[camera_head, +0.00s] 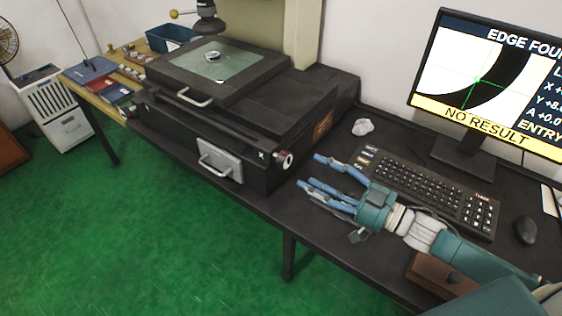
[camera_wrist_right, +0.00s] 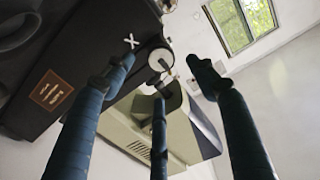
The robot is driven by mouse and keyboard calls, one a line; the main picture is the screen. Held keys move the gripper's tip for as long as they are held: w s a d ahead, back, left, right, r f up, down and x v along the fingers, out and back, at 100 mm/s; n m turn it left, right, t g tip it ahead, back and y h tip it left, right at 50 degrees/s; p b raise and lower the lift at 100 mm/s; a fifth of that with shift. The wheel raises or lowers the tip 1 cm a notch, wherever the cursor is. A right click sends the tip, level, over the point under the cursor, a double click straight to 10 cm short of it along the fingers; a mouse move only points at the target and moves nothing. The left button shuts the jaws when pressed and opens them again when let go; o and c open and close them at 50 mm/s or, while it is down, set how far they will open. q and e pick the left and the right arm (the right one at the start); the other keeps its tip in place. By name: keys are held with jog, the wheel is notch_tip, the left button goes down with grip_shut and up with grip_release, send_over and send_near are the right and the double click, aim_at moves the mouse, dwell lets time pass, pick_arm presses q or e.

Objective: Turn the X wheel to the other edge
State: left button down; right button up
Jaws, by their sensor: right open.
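The X wheel (camera_head: 283,160) is a small dark knob with a pale end face on the right end of the black measuring machine's base, beside a white X mark. It also shows in the right wrist view (camera_wrist_right: 160,60), beyond the fingertips. My right gripper (camera_head: 322,172) is open and empty, its blue fingers spread, a short way right of the wheel and apart from it. A bearing ring (camera_head: 214,56) lies on the machine's glass stage (camera_head: 222,66). The monitor (camera_head: 490,75) shows "EDGE FOUND", a black arc under a green cross, and "NO RESULT". My left gripper is not in view.
A keyboard (camera_head: 430,188) lies just right of my right gripper, with a mouse (camera_head: 525,230) beyond it. A crumpled white cloth (camera_head: 363,127) lies behind the fingers. A metal handle plate (camera_head: 220,160) sticks out from the machine's front, left of the wheel.

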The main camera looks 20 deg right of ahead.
aim_at(290, 163)
jog(key=x, duration=0.9)
jog(key=shift+w+a+p, duration=0.25)
jog(key=shift+w+p, duration=0.05)
jog(key=shift+p, duration=0.1)
jog(key=shift+c, duration=0.5)
jog(key=c, duration=1.1)
